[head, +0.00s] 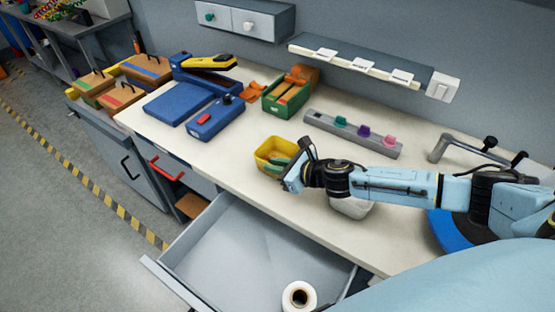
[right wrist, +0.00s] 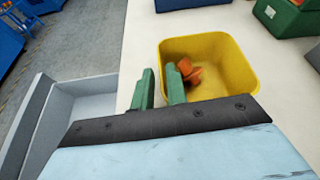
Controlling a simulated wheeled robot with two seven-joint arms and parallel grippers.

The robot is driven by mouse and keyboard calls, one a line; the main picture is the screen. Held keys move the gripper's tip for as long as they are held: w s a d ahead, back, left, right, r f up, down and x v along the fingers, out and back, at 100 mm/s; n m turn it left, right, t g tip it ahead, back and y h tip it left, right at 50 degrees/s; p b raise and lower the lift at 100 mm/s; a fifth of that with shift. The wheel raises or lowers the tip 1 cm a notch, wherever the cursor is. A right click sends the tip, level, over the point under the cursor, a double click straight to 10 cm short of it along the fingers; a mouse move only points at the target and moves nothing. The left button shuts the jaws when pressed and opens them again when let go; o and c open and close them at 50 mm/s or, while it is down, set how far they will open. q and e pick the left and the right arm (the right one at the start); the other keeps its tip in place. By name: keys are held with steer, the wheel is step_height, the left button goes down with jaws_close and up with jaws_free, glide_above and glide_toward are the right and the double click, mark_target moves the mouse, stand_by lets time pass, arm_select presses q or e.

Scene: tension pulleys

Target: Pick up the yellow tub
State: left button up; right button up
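The yellow tub (head: 268,150) stands upright on the worktop near its front edge. In the right wrist view the tub (right wrist: 235,62) is open-topped, with a small orange-brown object (right wrist: 190,72) inside. My right gripper (head: 280,168) is at the tub's near side; its green fingers (right wrist: 160,88) are parted. One finger is outside the tub's left wall and the other is over the inside, with the wall between them. I cannot tell whether either finger touches the wall. My left gripper is not in view.
An open grey drawer (head: 240,245) juts out below, with a white roll (head: 299,296) at its front. A green bin (head: 287,97), a blue box (head: 216,118) and a grey rail with coloured knobs (head: 352,133) stand on the worktop. A whitish object (head: 350,207) lies under my right arm.

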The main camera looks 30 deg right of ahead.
steer(key=shift+x, duration=1.25)
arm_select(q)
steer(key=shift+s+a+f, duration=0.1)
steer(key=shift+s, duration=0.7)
arm_select(e)
steer(key=shift+w+a+f, duration=0.1)
steer(key=shift+w+f, duration=0.05)
steer(key=shift+w, duration=0.2)
jaws_close()
